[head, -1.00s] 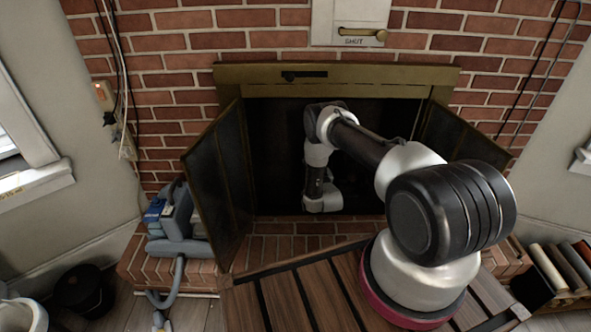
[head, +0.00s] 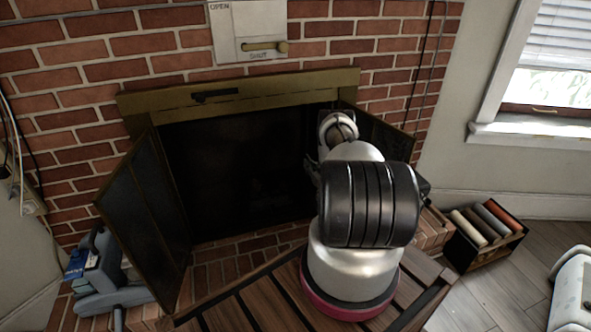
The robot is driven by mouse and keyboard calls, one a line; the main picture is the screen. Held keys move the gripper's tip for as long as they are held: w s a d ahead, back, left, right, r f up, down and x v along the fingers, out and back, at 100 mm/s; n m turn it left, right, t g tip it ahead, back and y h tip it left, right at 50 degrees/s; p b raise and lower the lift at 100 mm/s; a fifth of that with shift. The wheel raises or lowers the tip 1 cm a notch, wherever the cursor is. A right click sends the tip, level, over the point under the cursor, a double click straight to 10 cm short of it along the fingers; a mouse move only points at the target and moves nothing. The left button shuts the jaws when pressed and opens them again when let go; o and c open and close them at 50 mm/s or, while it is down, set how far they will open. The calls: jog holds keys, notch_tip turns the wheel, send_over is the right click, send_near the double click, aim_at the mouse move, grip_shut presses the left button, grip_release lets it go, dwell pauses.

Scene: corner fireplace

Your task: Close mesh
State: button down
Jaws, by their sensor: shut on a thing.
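The fireplace opening (head: 235,165) is dark, and I cannot make out a mesh curtain or its edges inside it. A brass frame (head: 150,101) with a dark slotted handle (head: 215,96) runs above the opening. The left glass door (head: 145,205) stands open toward me. The right door (head: 385,135) is also open, partly behind my arm. My arm reaches to the right side of the opening. My gripper is hidden behind my own arm links, so its hold and any contact are not visible.
A damper plate (head: 250,28) marked OPEN and SHUT is on the brick wall above. A grey-blue vacuum (head: 105,275) stands at the left on the brick hearth (head: 210,275). A crate (head: 485,235) of rolls is at the right, below a window (head: 560,85).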

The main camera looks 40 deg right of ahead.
jog(key=shift+s+d, duration=0.2)
jog(key=shift+d, duration=0.3)
jog(key=shift+s+d, duration=0.15)
jog(key=shift+d, duration=0.35)
jog(key=shift+d, duration=0.1)
jog(key=c, duration=1.5)
grip_release()
jog(key=shift+c, duration=0.2)
jog(key=s+a, duration=0.1)
jog(key=s, duration=1.1)
jog(key=shift+a, duration=0.2)
